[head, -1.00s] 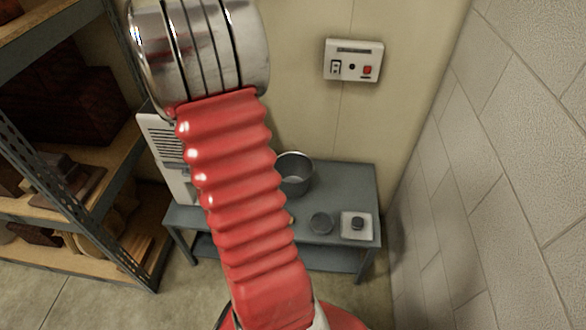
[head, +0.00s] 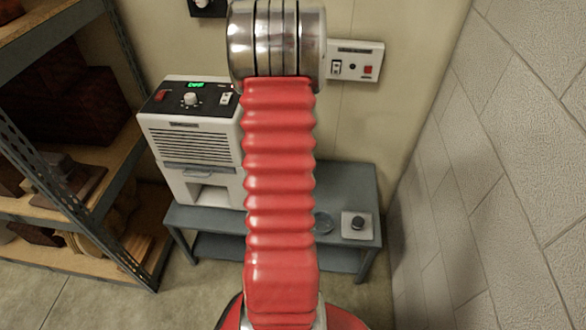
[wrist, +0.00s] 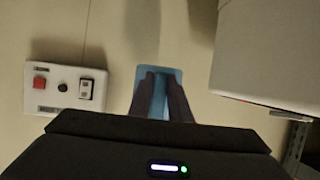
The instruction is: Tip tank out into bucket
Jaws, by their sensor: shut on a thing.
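In the wrist view my gripper (wrist: 162,76) is shut, its two dark fingers on a pale blue thing, which I take to be the tank (wrist: 172,74). Only a small part of it shows; its contents and tilt cannot be told. In the head view my arm hides gripper and tank. The bucket is hidden behind my arm now; an earlier head frame shows it grey and open-topped on the grey table (head: 345,182).
A white machine (head: 190,140) with a lit green display and an open recess low in front stands on the table's left. A scale-like white square (head: 357,225) and a round dish (head: 322,222) lie right. A shelf (head: 100,240) is left, a wall panel (head: 355,60) behind, a block wall right.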

